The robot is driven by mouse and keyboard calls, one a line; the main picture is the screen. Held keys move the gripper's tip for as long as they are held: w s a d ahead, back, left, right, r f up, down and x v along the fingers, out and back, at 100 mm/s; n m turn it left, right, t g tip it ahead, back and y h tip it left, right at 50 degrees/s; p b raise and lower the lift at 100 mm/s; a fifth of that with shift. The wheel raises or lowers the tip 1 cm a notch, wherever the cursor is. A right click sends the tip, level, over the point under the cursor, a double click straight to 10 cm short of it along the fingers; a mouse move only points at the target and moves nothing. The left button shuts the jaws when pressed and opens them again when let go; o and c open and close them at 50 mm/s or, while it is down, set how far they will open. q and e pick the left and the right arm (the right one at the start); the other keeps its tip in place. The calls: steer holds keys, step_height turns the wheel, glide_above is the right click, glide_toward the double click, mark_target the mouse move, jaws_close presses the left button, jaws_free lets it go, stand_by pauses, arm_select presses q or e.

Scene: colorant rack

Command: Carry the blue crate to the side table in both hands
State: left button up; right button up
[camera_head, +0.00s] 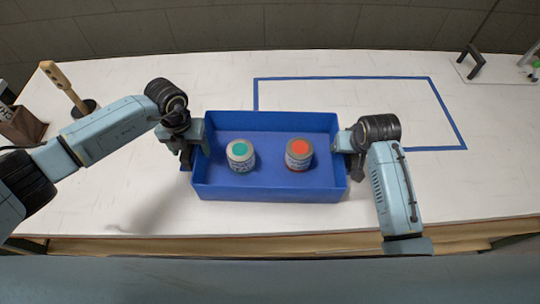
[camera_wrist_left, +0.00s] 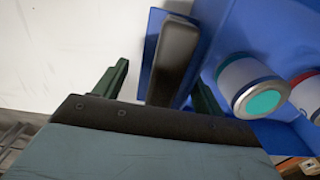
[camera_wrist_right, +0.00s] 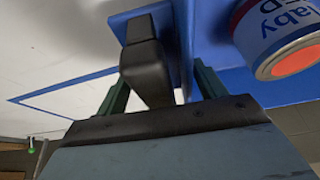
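The blue crate (camera_head: 265,184) sits level on the white table, with a green-topped can (camera_head: 240,155) and an orange-topped can (camera_head: 299,154) upright inside. My left gripper (camera_head: 189,152) is at the crate's left end. In the left wrist view its fingers stand apart, with the crate's dark left handle (camera_wrist_left: 174,55) between them and a gap beside it. My right gripper (camera_head: 348,150) is at the crate's right end. In the right wrist view its fingers are also apart, around the dark right handle (camera_wrist_right: 146,65), with gaps showing. The side table is not identifiable in these views.
A blue tape outline (camera_head: 345,78) marks a clear rectangle behind and right of the crate. A wooden-handled tool (camera_head: 65,84) and a brown box (camera_head: 22,125) stand at the left. A stand with a white base (camera_head: 490,72) is at the far right.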

arm_select(q)
steer(key=shift+a, duration=0.1)
steer(key=c, duration=1.5)
arm_select(e)
steer(key=shift+d, duration=0.1)
steer(key=c, duration=1.5)
arm_select(q)
steer(key=shift+a, duration=0.1)
jaws_close()
arm_select(e)
steer(key=shift+d, duration=0.1)
jaws_close()
